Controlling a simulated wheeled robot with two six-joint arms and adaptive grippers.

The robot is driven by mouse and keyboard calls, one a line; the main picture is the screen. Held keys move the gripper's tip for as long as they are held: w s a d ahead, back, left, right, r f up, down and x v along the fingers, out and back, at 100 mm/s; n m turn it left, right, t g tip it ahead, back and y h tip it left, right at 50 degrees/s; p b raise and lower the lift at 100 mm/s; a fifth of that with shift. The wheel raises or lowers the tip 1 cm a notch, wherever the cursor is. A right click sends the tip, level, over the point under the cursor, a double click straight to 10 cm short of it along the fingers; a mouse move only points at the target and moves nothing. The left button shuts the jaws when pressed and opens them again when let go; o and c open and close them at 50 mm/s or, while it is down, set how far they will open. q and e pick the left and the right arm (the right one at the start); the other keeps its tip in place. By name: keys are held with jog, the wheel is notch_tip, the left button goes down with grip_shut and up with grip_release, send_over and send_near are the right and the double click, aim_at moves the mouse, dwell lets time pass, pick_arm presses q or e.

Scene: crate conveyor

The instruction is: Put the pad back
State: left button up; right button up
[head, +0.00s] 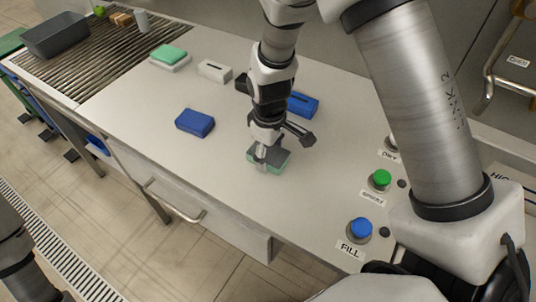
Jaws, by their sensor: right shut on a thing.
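My right gripper (268,150) points down and is shut on a small pad (281,160) with a dark grey top and pale green sides. The pad is at or just above the grey counter, near its front edge. I cannot tell whether it touches the counter. The gripper fingers cover part of it. My left gripper is not in view; only part of my left arm shows at the lower left.
A green block (168,53) rests on a white base at the back left. A white box (215,71), a blue block (195,122) and a blue slotted box (302,104) stand on the counter. Green (379,179) and blue (360,229) buttons are at right. A grey crate (56,38) is on rollers.

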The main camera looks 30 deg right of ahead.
jog(key=shift+w, duration=0.25)
jog(key=o, duration=1.1)
jog(key=shift+w+f, duration=0.15)
jog(key=shift+s, duration=0.25)
jog(key=shift+w+r, duration=0.1)
jog(key=shift+r, duration=0.15)
jog(key=shift+w+r, duration=0.15)
jog(key=shift+r, duration=0.2)
notch_tip(320, 180, up, 11)
